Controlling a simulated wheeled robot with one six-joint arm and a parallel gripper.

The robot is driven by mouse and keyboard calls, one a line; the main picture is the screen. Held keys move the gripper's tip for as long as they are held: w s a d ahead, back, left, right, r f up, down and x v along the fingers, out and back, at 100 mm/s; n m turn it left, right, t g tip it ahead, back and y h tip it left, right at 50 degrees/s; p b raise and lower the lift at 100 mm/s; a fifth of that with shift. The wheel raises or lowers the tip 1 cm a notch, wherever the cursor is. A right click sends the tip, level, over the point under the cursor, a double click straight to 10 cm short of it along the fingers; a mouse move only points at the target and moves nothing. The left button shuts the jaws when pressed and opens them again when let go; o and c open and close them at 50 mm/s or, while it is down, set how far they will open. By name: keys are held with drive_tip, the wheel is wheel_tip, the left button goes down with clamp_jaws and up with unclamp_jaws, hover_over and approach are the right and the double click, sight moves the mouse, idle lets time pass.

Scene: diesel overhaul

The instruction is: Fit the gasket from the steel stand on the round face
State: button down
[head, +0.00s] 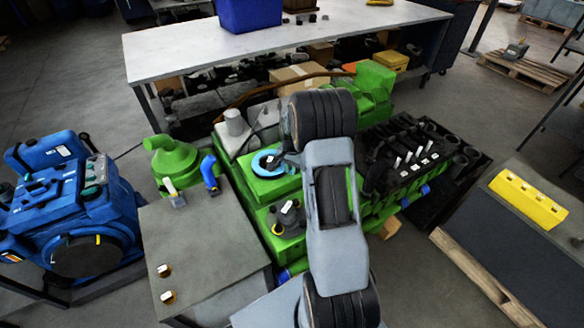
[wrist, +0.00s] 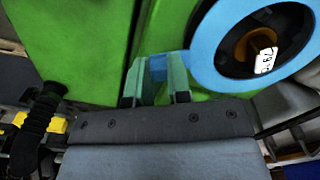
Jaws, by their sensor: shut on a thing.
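The gasket is a light-blue flat ring (head: 262,166) at the green engine (head: 283,187), in the head view. In the wrist view the ring (wrist: 209,52) is cut off at the right, and a blue tab shows between my fingers. My gripper (wrist: 155,84) is shut on that tab. A dark round area with an orange-brown piece and a white tag (wrist: 265,60) shows inside the ring. I cannot tell whether the ring touches the face behind it. My arm hides part of the engine in the head view. The grey-topped stand (head: 205,255) is at the left.
A blue machine (head: 75,210) stands far left. A green funnel-shaped part (head: 172,160) and blue-handled item (head: 209,172) are by the stand's back edge. A long workbench (head: 190,52) runs behind. A black cylinder head (head: 410,160) is right of my arm.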

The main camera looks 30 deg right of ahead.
drive_tip(key=shift+f+b, duration=0.4)
drive_tip(key=shift+f, duration=0.25)
drive_tip(key=shift+r, duration=0.1)
idle(0.3)
drive_tip(key=c, duration=1)
unclamp_jaws()
wheel_tip(320, 180, up, 14)
drive_tip(key=shift+f+b, duration=0.1)
drive_tip(key=shift+b, duration=0.3)
